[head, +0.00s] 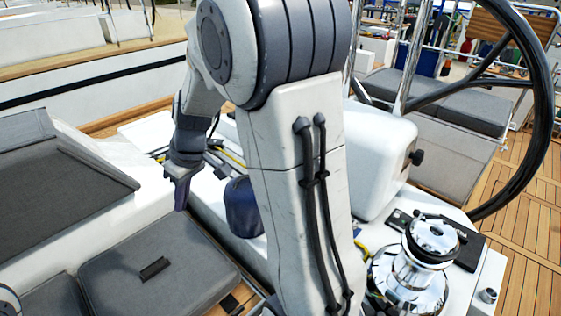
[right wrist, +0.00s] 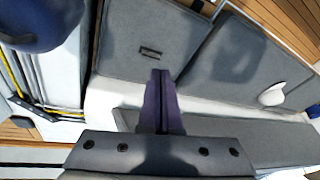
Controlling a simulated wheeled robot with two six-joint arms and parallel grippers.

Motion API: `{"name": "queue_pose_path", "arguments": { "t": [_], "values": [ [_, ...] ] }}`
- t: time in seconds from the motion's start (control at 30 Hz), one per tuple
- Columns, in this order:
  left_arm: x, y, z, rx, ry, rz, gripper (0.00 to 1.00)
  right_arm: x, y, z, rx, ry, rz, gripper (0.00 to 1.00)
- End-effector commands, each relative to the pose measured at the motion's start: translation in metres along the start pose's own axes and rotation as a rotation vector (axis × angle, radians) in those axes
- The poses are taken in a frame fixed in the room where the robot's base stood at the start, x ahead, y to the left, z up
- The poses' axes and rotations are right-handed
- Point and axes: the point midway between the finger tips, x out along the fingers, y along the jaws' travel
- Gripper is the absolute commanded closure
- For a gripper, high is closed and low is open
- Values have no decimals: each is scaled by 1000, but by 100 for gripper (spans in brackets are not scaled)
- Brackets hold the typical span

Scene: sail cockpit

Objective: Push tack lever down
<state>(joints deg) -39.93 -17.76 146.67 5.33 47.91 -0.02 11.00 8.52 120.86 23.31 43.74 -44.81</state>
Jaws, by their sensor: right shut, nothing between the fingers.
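My right gripper (head: 180,202) points down in the head view, above the gap between the white deck and the grey seat cushions. In the right wrist view its purple-grey fingers (right wrist: 160,95) are together with nothing between them. I cannot make out the tack lever for certain in either view. Dark fittings and a yellow line (head: 232,157) lie on the white deck just right of the gripper, partly hidden by my own arm. The yellow line also shows at the left of the right wrist view (right wrist: 14,82), apart from the fingers. My left gripper is not in view.
A dark blue bag (head: 244,207) hangs beside my arm. A chrome winch (head: 411,270) stands at the lower right, with a black steering wheel (head: 543,100) behind it. Grey cushions (head: 155,275) fill the lower left. My arm blocks the middle of the head view.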

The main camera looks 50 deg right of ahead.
Motion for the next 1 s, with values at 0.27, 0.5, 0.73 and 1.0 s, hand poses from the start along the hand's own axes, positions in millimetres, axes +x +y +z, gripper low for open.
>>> {"name": "queue_pose_path", "arguments": {
  "t": [0.27,0.5,0.73,1.0],
  "values": [
    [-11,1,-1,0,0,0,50,-22,136,3,111,117,73,100],
    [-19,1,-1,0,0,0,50,-46,250,46,189,203,170,100],
    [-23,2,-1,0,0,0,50,-65,320,97,236,248,251,100],
    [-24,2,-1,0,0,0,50,-71,342,117,247,261,282,100]
  ]
}}
